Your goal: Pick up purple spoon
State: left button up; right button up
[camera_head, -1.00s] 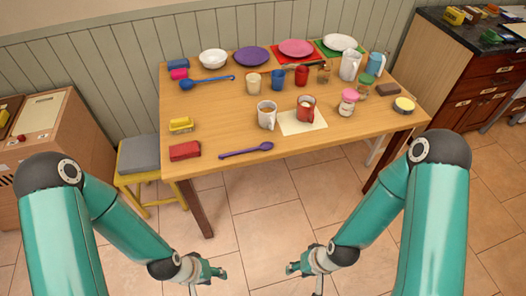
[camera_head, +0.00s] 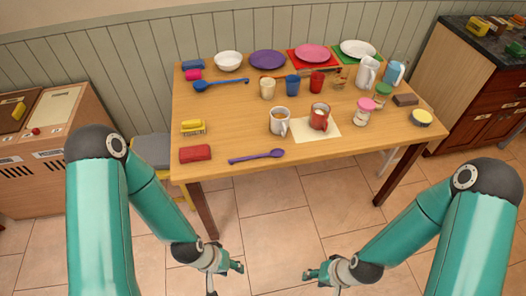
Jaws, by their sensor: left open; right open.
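The purple spoon (camera_head: 256,157) lies flat near the front edge of the wooden table (camera_head: 226,125). Its bowl end points right and its handle points left. My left gripper (camera_head: 226,278) is open and empty, below and in front of the table edge, left of the spoon in the picture. My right gripper (camera_head: 322,276) is open and empty, also in front of the table, to the right of the spoon. Neither gripper touches the spoon.
A red block (camera_head: 195,154) lies left of the spoon. A blue ladle (camera_head: 220,84) and several plates lie further back. A grey-seated stool (camera_head: 151,150) stands at left.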

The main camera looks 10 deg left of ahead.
aim_at(277, 152)
jog(key=i, duration=0.9)
jog(key=u, duration=0.05)
